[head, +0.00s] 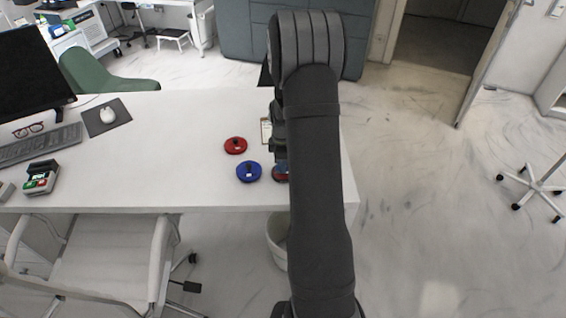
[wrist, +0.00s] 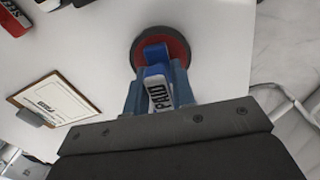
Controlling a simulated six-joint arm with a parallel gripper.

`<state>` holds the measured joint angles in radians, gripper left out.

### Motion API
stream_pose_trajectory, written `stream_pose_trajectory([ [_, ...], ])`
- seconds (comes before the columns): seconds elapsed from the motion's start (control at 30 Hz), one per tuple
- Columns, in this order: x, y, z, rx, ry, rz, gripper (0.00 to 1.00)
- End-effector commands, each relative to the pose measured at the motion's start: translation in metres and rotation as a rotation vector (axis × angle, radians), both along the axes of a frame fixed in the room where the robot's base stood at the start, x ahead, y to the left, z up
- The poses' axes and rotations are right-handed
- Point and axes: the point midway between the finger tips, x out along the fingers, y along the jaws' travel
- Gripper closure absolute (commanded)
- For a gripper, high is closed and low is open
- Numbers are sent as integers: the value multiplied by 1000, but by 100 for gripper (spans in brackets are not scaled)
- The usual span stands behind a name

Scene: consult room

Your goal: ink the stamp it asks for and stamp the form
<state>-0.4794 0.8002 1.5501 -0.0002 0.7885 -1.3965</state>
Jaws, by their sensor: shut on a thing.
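My gripper (wrist: 155,85) is shut on a blue stamp (wrist: 158,92) with a white label reading PAID. The stamp's lower end is over a round ink pad (wrist: 136,50) with a dark rim and red inside; I cannot tell whether they touch. In the head view my arm hides most of this pad (head: 280,178) and the stamp. The form (wrist: 60,98) lies on a brown clipboard (wrist: 88,108) at the left of the wrist view. A sliver of the clipboard also shows beside my arm in the head view (head: 266,131).
A round red piece (head: 235,145) and a round blue piece (head: 248,172) lie left of my arm. A small device with red and green parts (head: 41,178), keyboard (head: 38,146), mouse (head: 107,115) and monitor (head: 32,72) are at the left. The white desk between is clear.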

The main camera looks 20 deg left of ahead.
Motion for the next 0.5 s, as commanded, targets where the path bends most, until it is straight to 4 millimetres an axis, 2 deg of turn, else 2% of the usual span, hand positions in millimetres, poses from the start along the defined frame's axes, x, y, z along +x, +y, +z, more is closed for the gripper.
stream_pose_trajectory([
  [0.27,-1,-1,-1,-2,3,0,92],
  [0.5,0,0,16,0,0,0,92],
])
